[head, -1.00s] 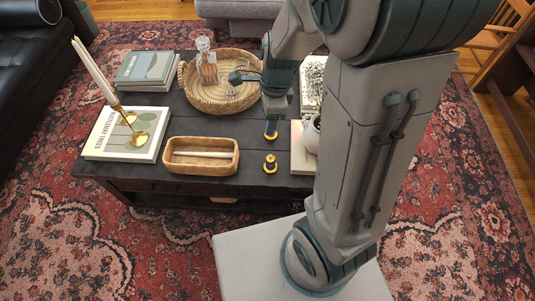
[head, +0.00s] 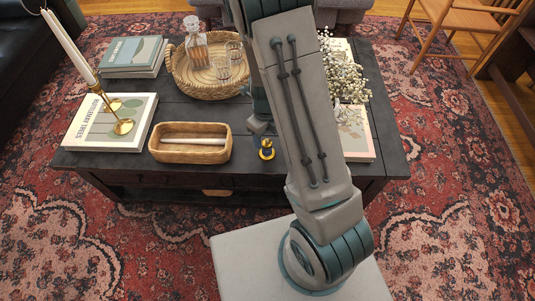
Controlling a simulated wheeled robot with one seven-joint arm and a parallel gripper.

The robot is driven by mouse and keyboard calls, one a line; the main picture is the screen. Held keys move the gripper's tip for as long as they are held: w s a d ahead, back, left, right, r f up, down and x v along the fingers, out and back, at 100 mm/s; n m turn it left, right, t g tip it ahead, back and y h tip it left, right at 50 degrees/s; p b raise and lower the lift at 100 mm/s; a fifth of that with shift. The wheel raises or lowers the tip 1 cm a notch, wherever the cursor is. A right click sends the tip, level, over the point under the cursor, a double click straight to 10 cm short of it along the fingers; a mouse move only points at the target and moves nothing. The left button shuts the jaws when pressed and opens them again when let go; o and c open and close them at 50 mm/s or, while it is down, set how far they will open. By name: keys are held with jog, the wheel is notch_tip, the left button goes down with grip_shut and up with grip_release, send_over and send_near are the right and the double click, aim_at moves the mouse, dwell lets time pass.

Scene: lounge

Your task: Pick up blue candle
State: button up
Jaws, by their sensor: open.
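The blue candle (head: 266,143) is a small, short dark-blue piece with gold at its base. It stands near the front edge of the dark coffee table (head: 205,107), just right of the wooden tray. My gripper (head: 259,127) shows as a small grey part just behind and slightly left of the candle in the picture. It is open, with nothing seen between its fingers. My arm hides much of it, and I cannot tell its exact height above the table. The candle looks apart from it.
Left of the candle are a wooden tray (head: 190,155) and a book (head: 80,138) under gold candlesticks with a tall white candle (head: 67,43). Behind are a woven tray (head: 190,86) with a decanter and glasses, and stacked books (head: 132,71). White flowers (head: 343,80) stand right.

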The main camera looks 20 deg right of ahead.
aim_at(267, 142)
jog(key=f, duration=0.1)
jog(key=f+b, duration=0.1)
jog(key=f, duration=0.1)
jog(key=f+b, duration=0.1)
jog(key=f, duration=0.1)
jog(key=shift+s, duration=0.35)
jog(key=shift+f, duration=0.5)
jog(key=shift+r, duration=0.1)
grip_shut()
